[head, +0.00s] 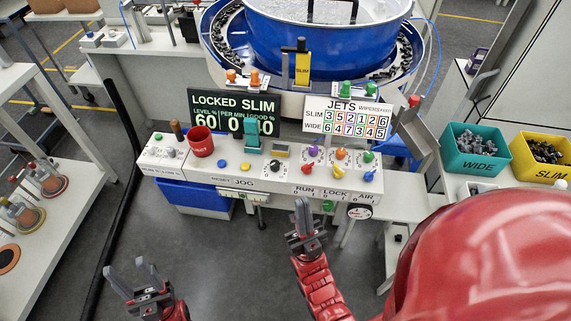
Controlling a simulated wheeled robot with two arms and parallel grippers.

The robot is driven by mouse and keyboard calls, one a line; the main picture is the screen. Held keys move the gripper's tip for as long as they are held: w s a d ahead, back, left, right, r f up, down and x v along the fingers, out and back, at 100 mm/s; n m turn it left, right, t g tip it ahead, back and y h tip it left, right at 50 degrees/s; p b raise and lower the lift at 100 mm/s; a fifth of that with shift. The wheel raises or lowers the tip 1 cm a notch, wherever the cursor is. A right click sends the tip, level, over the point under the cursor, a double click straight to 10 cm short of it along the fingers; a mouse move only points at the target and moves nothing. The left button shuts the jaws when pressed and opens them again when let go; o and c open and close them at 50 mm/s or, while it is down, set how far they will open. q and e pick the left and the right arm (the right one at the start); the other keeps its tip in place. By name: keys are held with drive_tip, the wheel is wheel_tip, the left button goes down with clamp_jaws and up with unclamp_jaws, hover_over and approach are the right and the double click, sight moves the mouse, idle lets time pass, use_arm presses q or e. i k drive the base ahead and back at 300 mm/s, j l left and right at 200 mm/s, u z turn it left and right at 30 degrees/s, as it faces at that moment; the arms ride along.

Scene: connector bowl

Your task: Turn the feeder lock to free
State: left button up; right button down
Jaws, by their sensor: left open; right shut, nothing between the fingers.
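The feeder's control panel (230,171) spans the middle of the head view. A label reading LOCK (335,193) is on its front edge, between RUN and AIR. A small yellow knob (338,177) sits above that label; its exact pointing is too small to tell. The dark display (233,113) reads LOCKED SLIM. My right gripper (303,211) is shut and empty, in front of the panel and below the RUN label, apart from the yellow knob. My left gripper (138,272) is open and empty at lower left, over the floor and away from the panel.
Other knobs, buttons and a red cup (201,142) crowd the panel. A blue bowl feeder (325,40) stands behind. A teal WIDE bin (472,152) and a yellow SLIM bin (541,157) are at right. A white shelf (75,160) is at left. The floor before the panel is clear.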

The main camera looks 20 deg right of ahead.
sight(338, 172)
drive_tip(key=z, duration=1.05)
drive_tip(key=l, duration=0.1)
